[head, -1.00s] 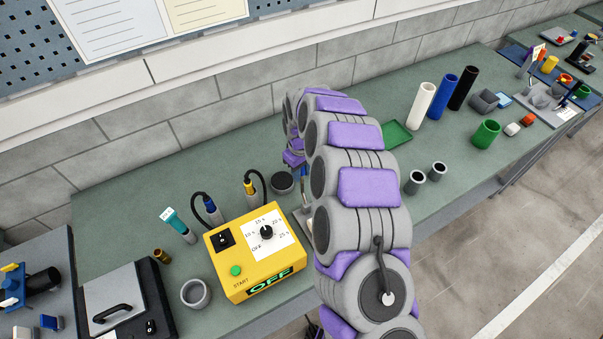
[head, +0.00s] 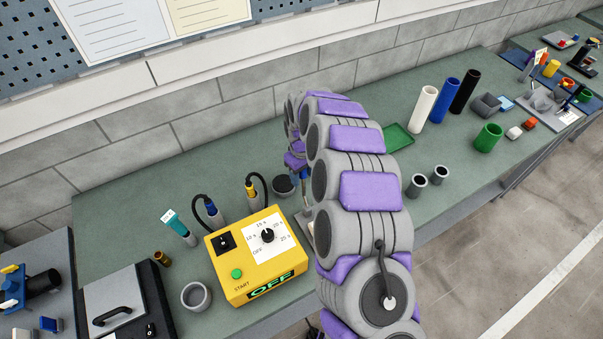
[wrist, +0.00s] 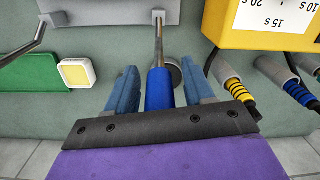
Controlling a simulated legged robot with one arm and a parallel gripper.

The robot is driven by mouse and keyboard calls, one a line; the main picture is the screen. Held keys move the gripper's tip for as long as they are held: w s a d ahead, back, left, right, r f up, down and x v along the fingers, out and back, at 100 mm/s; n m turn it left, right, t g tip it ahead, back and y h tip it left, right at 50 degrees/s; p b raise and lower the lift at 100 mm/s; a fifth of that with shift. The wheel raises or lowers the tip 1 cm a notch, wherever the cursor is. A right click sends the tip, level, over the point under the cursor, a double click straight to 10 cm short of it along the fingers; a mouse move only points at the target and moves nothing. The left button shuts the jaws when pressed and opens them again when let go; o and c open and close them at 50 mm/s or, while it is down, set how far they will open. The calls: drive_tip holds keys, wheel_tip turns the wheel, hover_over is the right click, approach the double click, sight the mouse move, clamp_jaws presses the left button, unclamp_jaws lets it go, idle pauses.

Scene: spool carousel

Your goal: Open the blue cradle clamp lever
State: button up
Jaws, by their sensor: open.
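A blue lever grip (wrist: 159,90) on a thin metal rod shows in the wrist view, with the rod running up to a small grey bracket (wrist: 158,18). My gripper (wrist: 160,84) is open, with one blue-grey finger on each side of the blue grip. Gaps show on both sides, so the fingers do not visibly press on it. The lower end of the grip is hidden by my gripper's dark bar. In the head view a bit of the lever (head: 305,180) shows beside my arm, above a pale plate. My arm hides most of the cradle there.
A yellow timer box (head: 256,255) reading OFF stands left of my arm; it also shows in the wrist view (wrist: 262,25). Cabled tools in holders stand behind it. A dark round cup (head: 283,185) is near the lever. A green tray (head: 397,137) and tubes stand to the right.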

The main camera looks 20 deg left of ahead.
wheel_tip(320, 180, up, 17)
drive_tip(key=b, duration=0.1)
drive_tip(key=shift+w+a, duration=0.25)
drive_tip(key=shift+w, duration=0.1)
idle(0.4)
drive_tip(key=s+d+r+m+b, duration=0.1)
drive_tip(key=s+d+m+b, duration=0.3)
drive_tip(key=d, duration=0.7)
drive_tip(key=s+d+m+b, duration=0.1)
drive_tip(key=s+d+b, duration=0.3)
drive_tip(key=s+d, duration=0.5)
drive_tip(key=s+d+f+m+b, duration=0.3)
drive_tip(key=s+d+f, duration=0.2)
drive_tip(key=s+d, duration=0.3)
drive_tip(key=s+d+f+m+g+b, duration=0.1)
drive_tip(key=s+d+f+m+b, duration=0.3)
drive_tip(key=s+d, duration=0.5)
drive_tip(key=s+f, duration=0.1)
drive_tip(key=s, duration=0.4)
drive_tip(key=shift+d+f+m, duration=0.3)
